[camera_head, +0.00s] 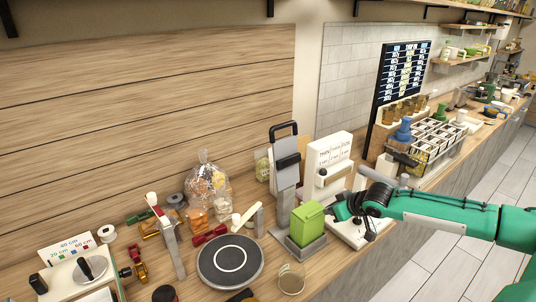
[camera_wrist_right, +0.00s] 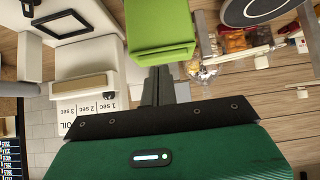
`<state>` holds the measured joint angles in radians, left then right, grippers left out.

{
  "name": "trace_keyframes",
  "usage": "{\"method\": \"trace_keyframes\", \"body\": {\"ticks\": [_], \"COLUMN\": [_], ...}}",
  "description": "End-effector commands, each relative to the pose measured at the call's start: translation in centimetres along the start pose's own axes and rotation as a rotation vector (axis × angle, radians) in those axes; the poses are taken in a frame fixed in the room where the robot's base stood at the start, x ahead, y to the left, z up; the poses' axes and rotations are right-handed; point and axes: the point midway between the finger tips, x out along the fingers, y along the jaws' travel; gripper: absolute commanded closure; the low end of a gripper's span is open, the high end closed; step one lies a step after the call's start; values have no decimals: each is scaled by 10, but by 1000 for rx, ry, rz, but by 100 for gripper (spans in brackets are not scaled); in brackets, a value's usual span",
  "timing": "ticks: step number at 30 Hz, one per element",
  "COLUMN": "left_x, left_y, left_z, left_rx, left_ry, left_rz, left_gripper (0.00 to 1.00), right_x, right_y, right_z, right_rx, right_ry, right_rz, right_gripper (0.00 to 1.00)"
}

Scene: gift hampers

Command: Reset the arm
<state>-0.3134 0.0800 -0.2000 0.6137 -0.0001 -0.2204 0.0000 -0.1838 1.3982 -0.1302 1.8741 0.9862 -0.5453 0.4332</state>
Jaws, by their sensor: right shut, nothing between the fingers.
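My right arm (camera_head: 440,210) comes in from the right in the head view. Its dark right gripper (camera_head: 337,212) is shut and empty, just right of the bright green box (camera_head: 306,223). In the head view I cannot tell whether gripper and box touch. The box stands on the grey base of a tall grey stand (camera_head: 285,175) with a black handle. In the right wrist view the green box (camera_wrist_right: 160,28) is at the top centre, beyond the green and black wrist housing (camera_wrist_right: 160,150). My left gripper is not in view.
A white machine (camera_head: 330,165) with a timing label stands behind the gripper. A round dark plate (camera_head: 230,260), a glass cup (camera_head: 291,278) and a clear bag (camera_head: 205,180) are to the left. A wire rack (camera_head: 432,145) holding containers is at the back right.

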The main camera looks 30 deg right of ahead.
Motion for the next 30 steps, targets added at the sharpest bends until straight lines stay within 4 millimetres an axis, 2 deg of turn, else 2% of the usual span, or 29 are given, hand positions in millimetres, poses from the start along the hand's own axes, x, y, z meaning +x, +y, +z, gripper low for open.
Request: {"method": "trace_keyframes", "body": {"ticks": [6,8,10,18,23,30], "left_x": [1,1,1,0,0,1], "left_y": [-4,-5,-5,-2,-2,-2], "left_z": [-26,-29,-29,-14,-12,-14], "left_rx": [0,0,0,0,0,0], "left_ry": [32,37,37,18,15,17], "left_rz": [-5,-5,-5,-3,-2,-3], "left_gripper": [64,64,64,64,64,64], "right_x": [2,5,11,26,22,1], "right_y": [-3,-10,-24,-114,-163,-234], "right_z": [4,14,32,128,169,215], "right_rx": [-2,-7,-16,-94,-130,-160], "right_ry": [-5,-18,-43,-170,-224,-296], "right_rz": [-3,-10,-23,-81,-101,-106], "right_gripper": [100,100,100,100,100,100]}}
